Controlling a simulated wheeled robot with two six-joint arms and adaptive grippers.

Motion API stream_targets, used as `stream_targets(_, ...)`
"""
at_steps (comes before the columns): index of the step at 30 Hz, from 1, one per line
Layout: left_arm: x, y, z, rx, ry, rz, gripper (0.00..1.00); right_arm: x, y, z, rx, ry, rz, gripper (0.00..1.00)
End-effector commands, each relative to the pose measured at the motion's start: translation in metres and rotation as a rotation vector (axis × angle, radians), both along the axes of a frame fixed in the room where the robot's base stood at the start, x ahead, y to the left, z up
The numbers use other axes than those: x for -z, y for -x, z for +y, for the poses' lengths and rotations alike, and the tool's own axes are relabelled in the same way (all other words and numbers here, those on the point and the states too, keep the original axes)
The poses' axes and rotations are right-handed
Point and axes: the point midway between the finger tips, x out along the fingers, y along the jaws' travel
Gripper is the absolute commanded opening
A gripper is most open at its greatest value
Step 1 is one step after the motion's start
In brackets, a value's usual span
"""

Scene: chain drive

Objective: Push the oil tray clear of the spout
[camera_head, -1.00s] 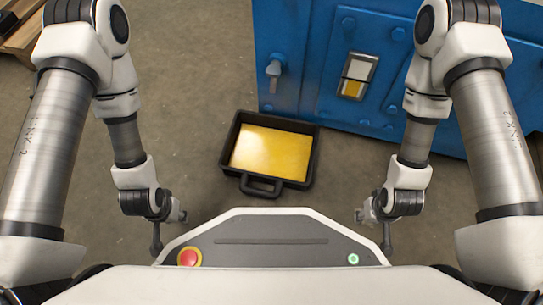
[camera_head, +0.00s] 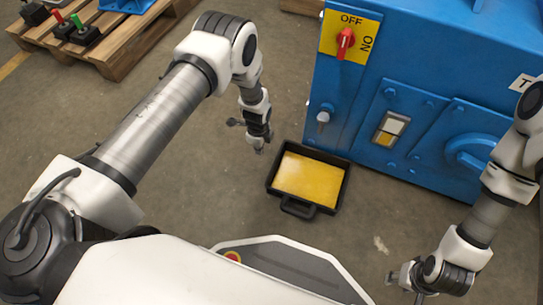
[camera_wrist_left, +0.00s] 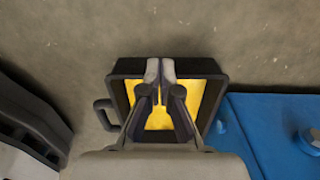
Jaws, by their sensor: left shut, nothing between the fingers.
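The oil tray (camera_head: 343,187) is a black open tray with yellow oil in it, on the floor by the lower left corner of the blue machine. Its handle (camera_head: 298,209) points toward me. A pale tap-like spout (camera_head: 323,117) sits on the machine front, behind the tray in the head view. My left gripper (camera_head: 259,149) is just left of the tray's far left corner. In the left wrist view, the shut, empty fingers (camera_wrist_left: 160,68) appear over the tray (camera_wrist_left: 118,97); contact cannot be told. My right gripper (camera_head: 404,286) is low at the right, away from the tray; its jaws are unclear.
The blue machine (camera_head: 375,90) blocks the space behind and right of the tray. It carries a red switch (camera_head: 346,40) and a sight glass (camera_head: 390,128). A wooden pallet (camera_head: 110,50) lies far left. The floor left of the tray is mostly clear.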

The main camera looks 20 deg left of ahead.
Motion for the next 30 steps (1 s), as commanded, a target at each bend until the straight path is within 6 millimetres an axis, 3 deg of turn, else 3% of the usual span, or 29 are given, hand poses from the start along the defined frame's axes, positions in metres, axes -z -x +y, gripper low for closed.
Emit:
stream_targets(5, 0.021, 0.000, 0.000, -0.001, 0.000, 0.000, 0.00, 0.015, 0.001, 0.000, 0.000, 0.000, 0.001, 0.40)
stream_targets(17, 0.107, 0.001, 0.000, -0.002, 0.000, 0.000, 0.00, 0.065, -0.002, -0.001, 0.007, 0.001, -0.005, 0.40)
stream_targets(24, 0.105, 0.001, -0.036, -0.001, 0.000, -0.002, 0.00, 0.079, -0.003, -0.001, 0.012, 0.002, -0.008, 0.40)
stream_targets(30, 0.101, 0.002, -0.040, -0.003, 0.000, -0.002, 0.00, 0.078, -0.003, -0.001, 0.012, 0.002, -0.008, 0.40)
